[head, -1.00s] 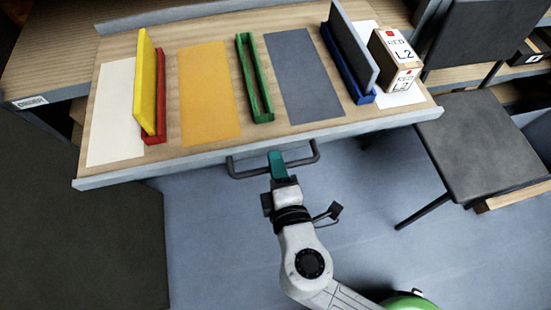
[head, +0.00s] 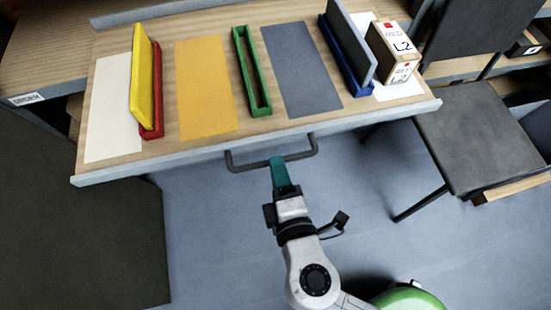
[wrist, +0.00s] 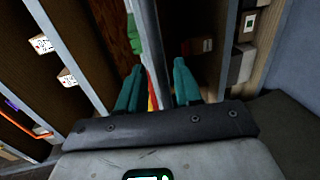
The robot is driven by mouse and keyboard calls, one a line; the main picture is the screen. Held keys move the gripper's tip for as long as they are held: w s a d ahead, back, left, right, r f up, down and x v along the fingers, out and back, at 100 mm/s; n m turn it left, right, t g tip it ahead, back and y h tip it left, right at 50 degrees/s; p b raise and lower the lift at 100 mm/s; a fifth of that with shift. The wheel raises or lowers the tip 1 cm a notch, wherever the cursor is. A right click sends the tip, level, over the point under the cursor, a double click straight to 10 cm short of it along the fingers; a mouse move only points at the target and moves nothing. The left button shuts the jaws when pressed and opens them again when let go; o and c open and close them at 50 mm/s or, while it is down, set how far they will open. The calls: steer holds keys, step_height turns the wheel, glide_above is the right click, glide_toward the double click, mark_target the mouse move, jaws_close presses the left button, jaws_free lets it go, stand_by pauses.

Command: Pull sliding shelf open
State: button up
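The sliding shelf (head: 150,167) is a wooden board with a grey front edge.
On the shelf are a yellow panel (head: 143,75) in a red holder, a green holder (head: 252,75), a grey panel (head: 350,40) in a blue holder and a boxed block (head: 393,50). A chair (head: 470,140) stands at right. The floor in front is clear.

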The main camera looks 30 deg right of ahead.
steer(key=v, duration=0.7)
steer(key=shift+s, duration=0.2)
steer(key=shift+w, duration=0.1)
steer(key=w+d+f+m+g+h, duration=0.1)
steer(key=d+f+m+g+h, duration=0.35)
steer(key=d, duration=0.75)
steer(key=s+d+f+m+g+y, duration=0.5)
steer(key=f+m+g+y, duration=0.4)
steer(key=m, duration=0.1)
step_height(320, 180, up, 14)
steer(key=p, duration=1.4)
steer(key=shift+s+a+r+p, duration=0.2)
steer(key=shift+a+p, duration=0.15)
steer(key=shift+p, duration=0.05)
